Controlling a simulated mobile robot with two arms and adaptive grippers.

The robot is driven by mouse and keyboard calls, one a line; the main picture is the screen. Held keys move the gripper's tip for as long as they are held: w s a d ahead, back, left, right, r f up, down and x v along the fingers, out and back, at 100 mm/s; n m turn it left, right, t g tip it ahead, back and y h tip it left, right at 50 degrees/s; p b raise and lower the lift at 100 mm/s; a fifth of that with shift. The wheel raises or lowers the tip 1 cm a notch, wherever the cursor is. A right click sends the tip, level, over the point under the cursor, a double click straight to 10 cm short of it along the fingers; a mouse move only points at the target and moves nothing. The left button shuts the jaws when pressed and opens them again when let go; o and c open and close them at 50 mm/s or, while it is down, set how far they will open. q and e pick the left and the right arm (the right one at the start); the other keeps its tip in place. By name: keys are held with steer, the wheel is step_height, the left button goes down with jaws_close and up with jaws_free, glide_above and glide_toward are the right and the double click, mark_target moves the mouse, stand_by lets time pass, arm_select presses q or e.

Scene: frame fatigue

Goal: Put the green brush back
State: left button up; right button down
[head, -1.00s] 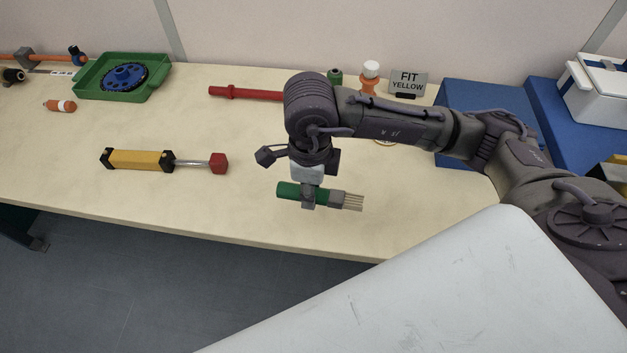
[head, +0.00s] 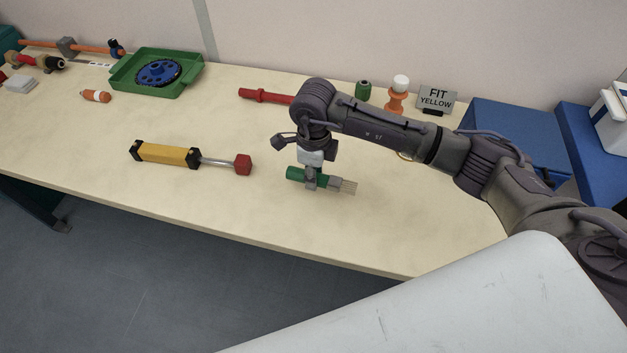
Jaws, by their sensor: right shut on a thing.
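The green brush (head: 297,174) has a green handle, a grey collar and pale bristles that point right. My right gripper (head: 312,182) is shut on it around the handle, near the collar. The brush lies roughly level over the front part of the cream table (head: 240,216); I cannot tell whether it touches the top. My right arm comes in from the right and hides part of the table behind it. My left gripper is not in view.
A yellow cylinder with a red-tipped rod (head: 168,154) lies left of the brush.

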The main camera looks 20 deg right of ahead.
steer(key=shift+w+f, duration=0.25)
steer(key=shift+f, duration=0.15)
step_height(320, 180, down, 3)
steer(key=shift+p, duration=0.3)
steer(key=shift+f, duration=0.1)
steer(key=shift+f, duration=0.15)
steer(key=c, duration=0.8)
jaws_free()
steer(key=shift+c, duration=0.2)
steer(key=r, duration=0.7)
steer(key=r+b, duration=0.1)
steer(key=r, duration=0.6)
steer(key=shift+d+b, duration=0.2)
steer(key=shift+b, duration=0.1)
